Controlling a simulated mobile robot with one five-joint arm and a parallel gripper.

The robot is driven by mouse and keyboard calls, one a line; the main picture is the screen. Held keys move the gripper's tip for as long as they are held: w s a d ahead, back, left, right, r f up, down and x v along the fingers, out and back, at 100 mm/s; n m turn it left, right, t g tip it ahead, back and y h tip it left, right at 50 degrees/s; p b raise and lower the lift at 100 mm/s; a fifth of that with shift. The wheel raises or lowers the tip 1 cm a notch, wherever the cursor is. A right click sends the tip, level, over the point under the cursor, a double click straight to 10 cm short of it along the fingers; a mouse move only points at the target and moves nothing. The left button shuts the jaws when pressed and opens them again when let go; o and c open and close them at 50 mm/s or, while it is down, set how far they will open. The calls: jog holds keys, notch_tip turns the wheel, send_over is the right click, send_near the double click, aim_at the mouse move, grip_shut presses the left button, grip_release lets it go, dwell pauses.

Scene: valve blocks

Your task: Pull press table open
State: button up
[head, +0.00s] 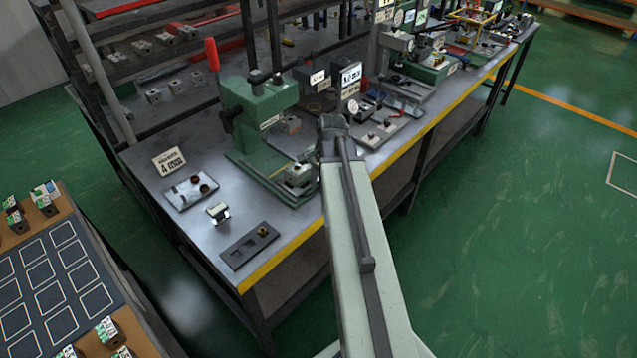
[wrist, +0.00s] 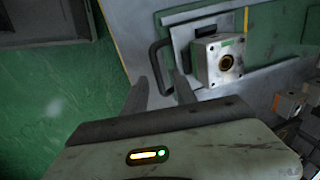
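The green press (head: 258,120) with a red lever stands on the workbench. Its press table (wrist: 184,32) is a grey plate low at its front, with a dark C-shaped handle (wrist: 153,62) on the edge toward my gripper. A pale metal valve block (wrist: 215,62) with a brass port sits on the plate; it also shows in the head view (head: 298,174). My gripper (wrist: 160,78) is open, with its two fingers apart on either side of the handle's near end. I cannot tell whether they touch it. In the head view my arm hides the gripper.
On the bench (head: 150,150) to the left are a tray with round parts (head: 191,192), a label card (head: 169,161), a small block (head: 218,211) and a dark fixture plate (head: 249,246). More stations stand right. Green floor is clear in front.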

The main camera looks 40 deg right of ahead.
jog(key=shift+a, duration=0.1)
notch_tip(320, 180, up, 8)
jog(key=s+p, duration=0.1)
jog(key=p, duration=0.6)
jog(key=shift+s+p, duration=0.2)
jog(key=shift+p, duration=0.2)
jog(key=shift+f, duration=0.15)
